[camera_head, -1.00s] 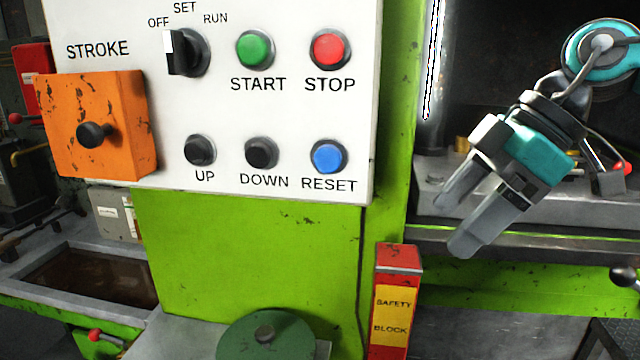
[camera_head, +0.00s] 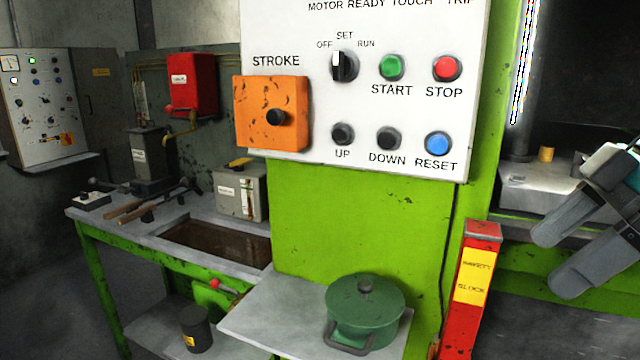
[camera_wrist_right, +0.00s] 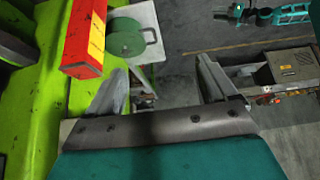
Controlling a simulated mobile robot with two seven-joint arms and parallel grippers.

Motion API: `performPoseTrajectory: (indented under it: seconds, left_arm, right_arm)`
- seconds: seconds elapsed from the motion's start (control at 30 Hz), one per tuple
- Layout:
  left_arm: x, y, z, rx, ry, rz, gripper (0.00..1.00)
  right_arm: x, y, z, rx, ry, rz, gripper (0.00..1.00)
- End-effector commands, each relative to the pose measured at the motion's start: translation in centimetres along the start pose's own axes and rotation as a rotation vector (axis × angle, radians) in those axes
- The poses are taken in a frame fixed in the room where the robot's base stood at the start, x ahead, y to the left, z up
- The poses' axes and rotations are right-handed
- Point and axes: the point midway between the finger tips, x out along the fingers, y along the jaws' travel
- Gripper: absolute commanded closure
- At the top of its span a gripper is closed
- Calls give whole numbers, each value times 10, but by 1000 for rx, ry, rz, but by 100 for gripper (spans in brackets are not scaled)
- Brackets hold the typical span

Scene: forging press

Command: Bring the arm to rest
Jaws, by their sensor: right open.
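My right gripper (camera_head: 558,255) is at the right edge of the head view, its fingers pointing down and left. It is open and empty, in the air in front of the green press, right of the safety block. In the right wrist view its two fingers (camera_wrist_right: 160,88) are spread apart with nothing between them. The red and yellow safety block (camera_head: 473,285) stands upright below the control panel; it also shows at the upper left of the right wrist view (camera_wrist_right: 84,40). My left gripper is not in view.
The white control panel (camera_head: 300,30) carries buttons and an orange stroke box (camera_head: 258,130). A green lidded pot (camera_head: 366,325) sits on a grey shelf (camera_head: 270,318). A workbench (camera_head: 100,222) with tools stands left, below a red box (camera_head: 192,85). Floor (camera_wrist_right: 180,30) shows beyond the gripper.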

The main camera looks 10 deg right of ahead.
Motion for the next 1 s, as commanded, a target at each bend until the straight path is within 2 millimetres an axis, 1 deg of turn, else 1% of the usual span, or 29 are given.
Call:
performPoseTrajectory:
  seconds: [0.03, 0.23, 0.37, 0.43, 0.6, 0.8, 1.0]
  left_arm:
    - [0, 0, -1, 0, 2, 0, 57]
    - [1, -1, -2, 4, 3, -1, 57]
    - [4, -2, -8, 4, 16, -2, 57]
    - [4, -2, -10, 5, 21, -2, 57]
    - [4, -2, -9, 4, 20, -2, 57]
    - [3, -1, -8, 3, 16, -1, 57]
    - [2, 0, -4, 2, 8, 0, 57]
  right_arm:
    - [0, 0, 0, 0, 0, 0, 15]
    - [19, -8, -12, 1, 156, -114, 15]
    - [31, -16, -22, 1, 270, -197, 15]
    - [37, -21, -29, 0, 342, -249, 15]
    - [51, -37, -51, 1, 542, -395, 15]
    - [58, -58, -80, 1, 782, -570, 15]
    - [55, -78, -106, 1, 999, -728, 15]
